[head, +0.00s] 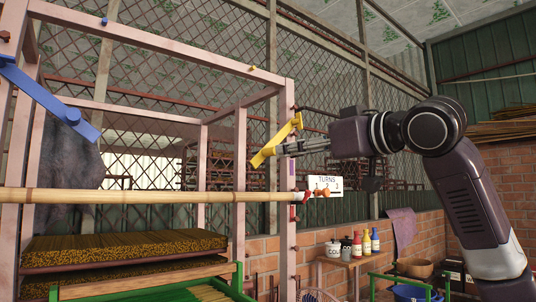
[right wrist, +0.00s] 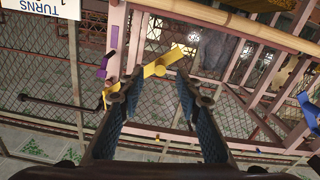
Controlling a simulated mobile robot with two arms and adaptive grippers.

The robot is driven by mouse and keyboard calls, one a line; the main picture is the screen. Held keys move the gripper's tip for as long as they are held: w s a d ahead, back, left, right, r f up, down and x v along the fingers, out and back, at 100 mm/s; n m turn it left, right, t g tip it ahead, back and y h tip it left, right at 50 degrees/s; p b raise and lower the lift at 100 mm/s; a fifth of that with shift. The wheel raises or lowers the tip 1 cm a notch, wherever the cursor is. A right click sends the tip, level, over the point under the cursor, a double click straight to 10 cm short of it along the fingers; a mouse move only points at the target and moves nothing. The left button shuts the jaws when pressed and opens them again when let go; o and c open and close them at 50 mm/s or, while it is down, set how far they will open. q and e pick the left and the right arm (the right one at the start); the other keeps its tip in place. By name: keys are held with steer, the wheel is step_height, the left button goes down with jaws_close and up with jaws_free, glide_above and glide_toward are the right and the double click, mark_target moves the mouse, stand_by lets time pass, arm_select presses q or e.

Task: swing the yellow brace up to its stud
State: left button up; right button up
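The yellow brace (head: 266,153) hangs tilted at the right front post of the pink frame, its wide end low and left, its other end up at the post. My right gripper (head: 284,149) reaches it from the right. In the right wrist view the fingers (right wrist: 160,74) are apart, with the yellow brace (right wrist: 165,62) showing between and beyond their tips; the left finger hides part of it. I cannot tell whether they touch it. A small yellow stud (head: 252,69) sits higher on the frame and also shows in the right wrist view (right wrist: 157,137). My left gripper is out of view.
A bamboo pole (head: 150,196) crosses the frame below the brace. A TURNS sign (head: 325,184) hangs right of the post, and a dark bar (head: 322,113) juts out near the brace. A blue brace (head: 50,100) is at left. Bottles (head: 366,242) stand below right.

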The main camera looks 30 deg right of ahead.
steer(key=w, duration=0.1)
steer(key=w+p, duration=0.1)
steer(key=w, duration=0.3)
steer(key=shift+w+a+r+p, duration=0.1)
steer(key=shift+w+a+p, duration=0.15)
steer(key=shift+p, duration=0.15)
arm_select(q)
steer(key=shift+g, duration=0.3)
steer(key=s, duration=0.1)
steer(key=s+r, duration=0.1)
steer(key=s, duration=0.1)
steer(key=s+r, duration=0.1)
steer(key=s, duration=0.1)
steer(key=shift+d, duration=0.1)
arm_select(e)
steer(key=shift+w, duration=0.1)
jaws_close()
